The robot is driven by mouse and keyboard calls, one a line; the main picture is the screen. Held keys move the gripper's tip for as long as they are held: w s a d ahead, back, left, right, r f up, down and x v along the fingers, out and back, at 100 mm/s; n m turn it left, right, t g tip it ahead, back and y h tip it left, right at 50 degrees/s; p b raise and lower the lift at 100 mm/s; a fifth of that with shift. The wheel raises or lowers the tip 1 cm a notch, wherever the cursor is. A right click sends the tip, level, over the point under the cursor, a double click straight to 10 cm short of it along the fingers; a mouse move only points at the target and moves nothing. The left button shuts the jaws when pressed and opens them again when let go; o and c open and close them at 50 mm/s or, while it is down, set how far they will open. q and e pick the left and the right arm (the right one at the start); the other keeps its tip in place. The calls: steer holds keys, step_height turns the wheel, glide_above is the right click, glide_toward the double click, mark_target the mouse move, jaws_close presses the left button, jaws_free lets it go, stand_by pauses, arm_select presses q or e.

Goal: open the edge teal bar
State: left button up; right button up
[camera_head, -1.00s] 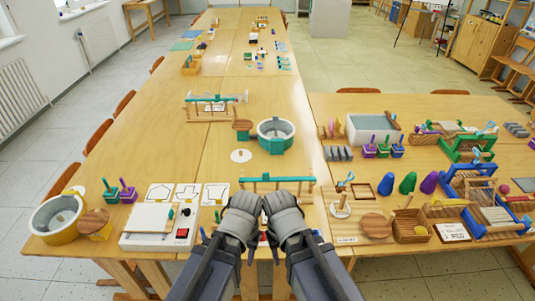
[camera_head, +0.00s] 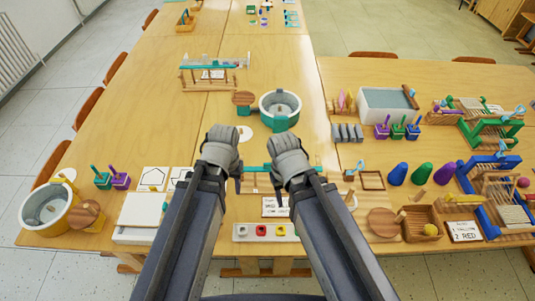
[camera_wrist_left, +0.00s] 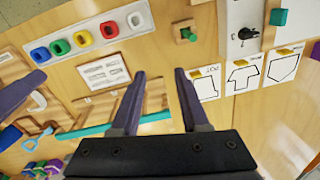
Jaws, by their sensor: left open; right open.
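A thin teal bar (camera_head: 254,168) lies crosswise on a low wooden frame near the front edge of the table. My arms partly cover it in the head view. It also shows in the left wrist view (camera_wrist_left: 90,130), running behind my left gripper's fingers. My left gripper (camera_head: 224,153) is above the table at the bar's left end. In the left wrist view its two dark fingers (camera_wrist_left: 160,100) are spread with nothing between them. My right gripper (camera_head: 287,163) is over the right part of the bar, open; its fingertips are mostly hidden.
A second teal bar (camera_head: 208,67) is on a wooden rack farther back. A round grey basin (camera_head: 281,104) stands beyond my grippers. A tray of coloured rings (camera_head: 265,232) and a printed card (camera_head: 275,207) lie at the front. Wooden toys crowd the right table.

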arm_select(q)
steer(key=w+a+r+p, duration=0.2)
steer(key=w+a+r, duration=0.1)
steer(key=m, duration=1.5)
glide_above(267, 163)
steer(key=shift+a+r+h+p, duration=0.2)
steer(key=shift+r+h+p, duration=0.1)
steer(key=shift+r+p, duration=0.05)
steer(key=shift+d+m, duration=0.3)
steer(key=shift+m, duration=0.2)
steer(key=shift+f, duration=0.1)
step_height(267, 163, down, 8)
steer(key=b, duration=0.7)
steer(key=shift+b, duration=0.4)
steer(key=shift+r, duration=0.2)
jaws_close()
